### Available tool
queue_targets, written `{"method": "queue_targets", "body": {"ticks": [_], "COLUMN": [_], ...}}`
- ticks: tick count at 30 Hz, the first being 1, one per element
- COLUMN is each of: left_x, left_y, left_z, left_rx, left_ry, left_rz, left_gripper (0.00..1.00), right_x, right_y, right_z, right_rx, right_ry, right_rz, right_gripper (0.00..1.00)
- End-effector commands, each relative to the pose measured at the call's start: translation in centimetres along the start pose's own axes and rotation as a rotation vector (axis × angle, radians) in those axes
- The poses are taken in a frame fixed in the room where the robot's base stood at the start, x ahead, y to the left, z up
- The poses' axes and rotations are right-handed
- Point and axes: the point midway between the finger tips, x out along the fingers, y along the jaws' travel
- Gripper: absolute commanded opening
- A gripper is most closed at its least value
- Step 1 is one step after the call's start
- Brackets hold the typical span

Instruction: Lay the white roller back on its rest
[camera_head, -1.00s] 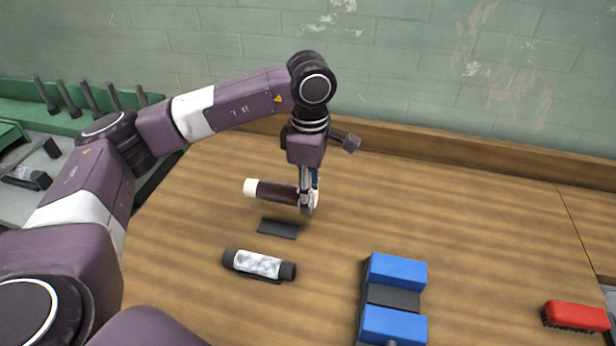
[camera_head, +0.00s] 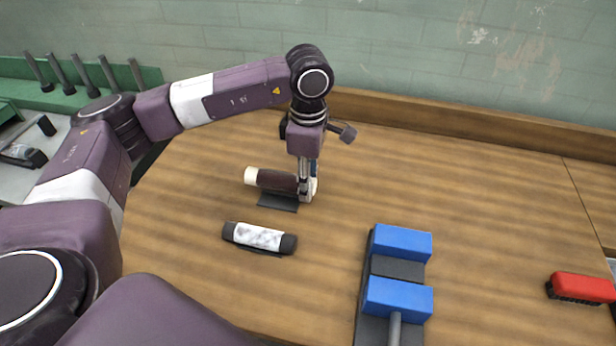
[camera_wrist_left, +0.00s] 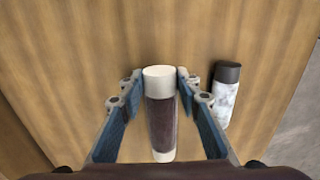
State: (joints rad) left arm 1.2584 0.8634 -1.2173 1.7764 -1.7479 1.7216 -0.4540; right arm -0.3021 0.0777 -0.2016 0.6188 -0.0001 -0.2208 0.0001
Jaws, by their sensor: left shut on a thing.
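A roller with a dark brown middle and white ends (camera_head: 276,180) is held level by my left gripper (camera_head: 307,194). The gripper points down and is shut on the roller's right end. In the left wrist view the fingers stand either side of the roller's white end (camera_wrist_left: 159,74). A flat dark rest (camera_head: 278,204) lies on the table just below the roller, partly hidden by it. I cannot tell whether they touch. A second roller, with a marbled white middle and black ends (camera_head: 259,237), lies nearer to me. My right gripper is not in view.
A block with blue ends and a dark middle (camera_head: 402,243) stands front right on the wooden table (camera_head: 480,210). A red brush (camera_head: 582,287) lies at far right. A green rack (camera_head: 145,78) is at left. A wall closes the back. The table's middle right is clear.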

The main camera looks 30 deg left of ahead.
Motion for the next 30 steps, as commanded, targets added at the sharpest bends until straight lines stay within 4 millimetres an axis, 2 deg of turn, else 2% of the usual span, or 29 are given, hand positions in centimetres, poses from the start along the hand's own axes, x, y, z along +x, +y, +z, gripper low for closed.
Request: {"method": "queue_targets", "body": {"ticks": [5, 16, 22, 30], "left_x": [1.9, 4.7, 5.4, 5.4], "left_y": [0.0, 0.0, 0.0, 0.0], "left_z": [-0.1, 0.0, 0.0, 0.0], "left_rx": [-0.001, 0.0, 0.0, 0.0], "left_ry": [0.001, 0.0, 0.0, 0.0], "left_rz": [0.0, 0.0, 0.0, 0.0], "left_gripper": [0.03, 0.03, 0.03, 0.03], "right_x": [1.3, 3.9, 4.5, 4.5], "right_y": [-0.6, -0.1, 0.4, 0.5], "right_z": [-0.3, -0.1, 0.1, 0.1], "right_rx": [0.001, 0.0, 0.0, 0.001], "right_ry": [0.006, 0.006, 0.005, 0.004], "right_rz": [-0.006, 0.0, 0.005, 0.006], "right_gripper": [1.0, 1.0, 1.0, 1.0]}}
